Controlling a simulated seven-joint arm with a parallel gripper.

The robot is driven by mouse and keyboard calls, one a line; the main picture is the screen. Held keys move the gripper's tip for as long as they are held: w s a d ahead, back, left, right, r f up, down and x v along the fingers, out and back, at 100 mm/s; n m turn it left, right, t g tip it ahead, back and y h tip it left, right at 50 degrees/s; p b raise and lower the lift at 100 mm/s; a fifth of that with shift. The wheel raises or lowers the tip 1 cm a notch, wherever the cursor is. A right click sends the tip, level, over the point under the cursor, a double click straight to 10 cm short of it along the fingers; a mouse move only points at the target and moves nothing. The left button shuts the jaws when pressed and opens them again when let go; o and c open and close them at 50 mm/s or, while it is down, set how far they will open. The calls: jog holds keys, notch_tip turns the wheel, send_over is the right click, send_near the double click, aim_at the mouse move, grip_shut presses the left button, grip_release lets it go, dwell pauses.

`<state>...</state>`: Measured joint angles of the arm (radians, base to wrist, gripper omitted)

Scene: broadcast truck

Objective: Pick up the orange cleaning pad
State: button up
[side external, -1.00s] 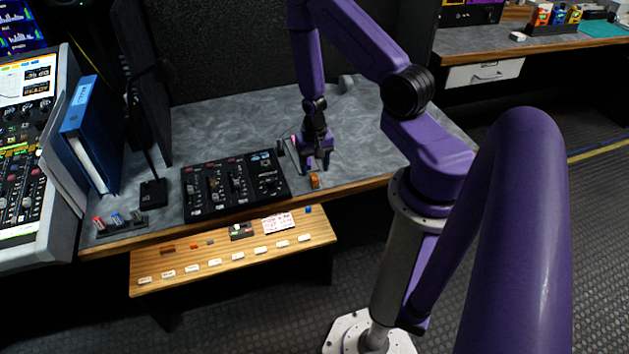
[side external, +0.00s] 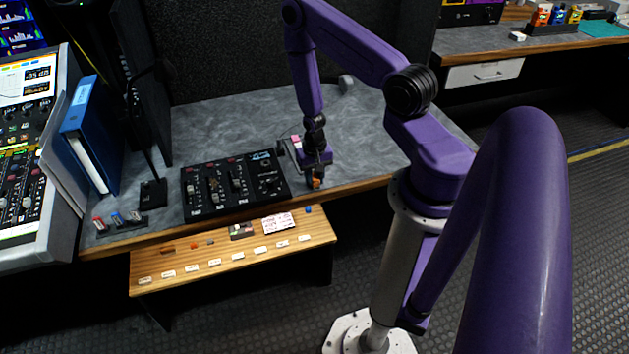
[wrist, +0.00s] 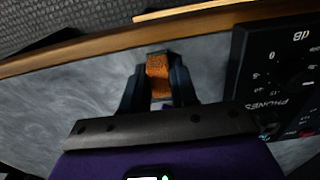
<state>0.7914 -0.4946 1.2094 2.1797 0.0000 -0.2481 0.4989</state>
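The orange cleaning pad (side external: 316,183) is a small orange block near the front edge of the grey desk. In the wrist view the pad (wrist: 158,70) shows between the two dark fingers, with a finger close against each side. My gripper (side external: 316,180) is down at the pad and points at the desk top; it also shows in the wrist view (wrist: 158,78). The fingers look shut on the pad, with no clear gap on either side. The pad seems at desk height; any lift cannot be told.
A black mixer panel (side external: 235,186) lies just left of my gripper. A pink-topped item (side external: 296,140) stands close behind it. A wooden shelf (side external: 232,262) with labels and small parts sits lower in front. The desk to the right is clear.

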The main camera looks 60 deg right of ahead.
aim_at(315, 176)
grip_shut()
jog(key=shift+r, duration=0.1)
jog(key=shift+r, duration=4.9)
